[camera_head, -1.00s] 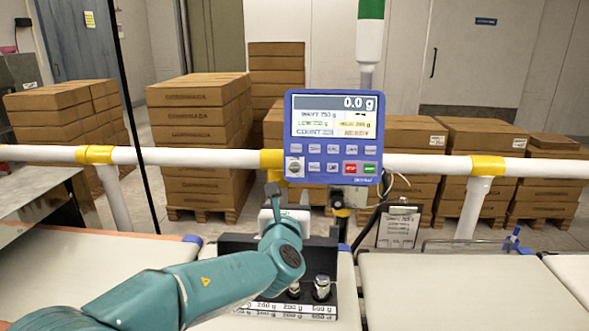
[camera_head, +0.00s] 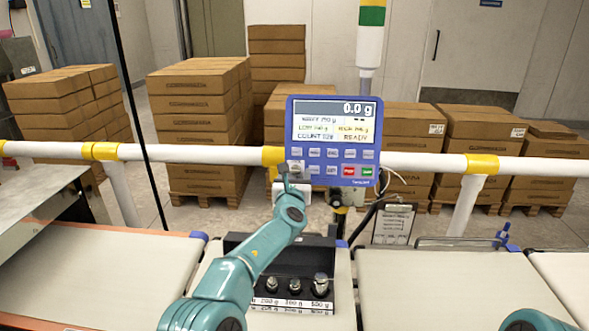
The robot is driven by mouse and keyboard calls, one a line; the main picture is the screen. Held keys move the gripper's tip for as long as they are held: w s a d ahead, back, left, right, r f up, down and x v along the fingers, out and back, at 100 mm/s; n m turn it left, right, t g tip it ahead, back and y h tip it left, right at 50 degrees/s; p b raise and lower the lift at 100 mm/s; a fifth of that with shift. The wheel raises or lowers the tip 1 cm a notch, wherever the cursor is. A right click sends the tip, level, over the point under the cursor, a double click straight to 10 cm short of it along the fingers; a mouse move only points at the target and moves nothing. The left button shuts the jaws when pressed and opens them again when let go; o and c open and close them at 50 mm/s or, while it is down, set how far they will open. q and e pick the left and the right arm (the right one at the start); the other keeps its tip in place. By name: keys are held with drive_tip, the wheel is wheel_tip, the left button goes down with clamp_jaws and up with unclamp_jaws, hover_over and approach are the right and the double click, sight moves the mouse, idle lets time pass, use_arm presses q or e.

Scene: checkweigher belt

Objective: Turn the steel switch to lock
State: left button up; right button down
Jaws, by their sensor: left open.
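The steel switch (camera_head: 297,167) is a small round grey knob at the lower left of the blue control panel (camera_head: 333,99). It is partly hidden by my left gripper. My left gripper (camera_head: 285,172) is open at the panel's lower left corner, its dark fingertips beside the switch. I cannot tell whether they touch it, or which way the switch points. The panel's display reads 0.0 g and READY. My right gripper is out of view; only a teal part of my right arm shows at the bottom right.
A white guard rail (camera_head: 220,153) with yellow joints runs behind the belts. A black weight holder (camera_head: 232,243) with several steel weights (camera_head: 320,283) stands below the panel. A clipboard (camera_head: 394,223) hangs right of it. Belts (camera_head: 430,290) lie either side; carton stacks (camera_head: 200,125) stand behind the rail.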

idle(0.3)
use_arm(q)
drive_tip(key=shift+w, duration=0.1)
drive_tip(key=c, duration=1.1)
drive_tip(key=shift+o, duration=0.2)
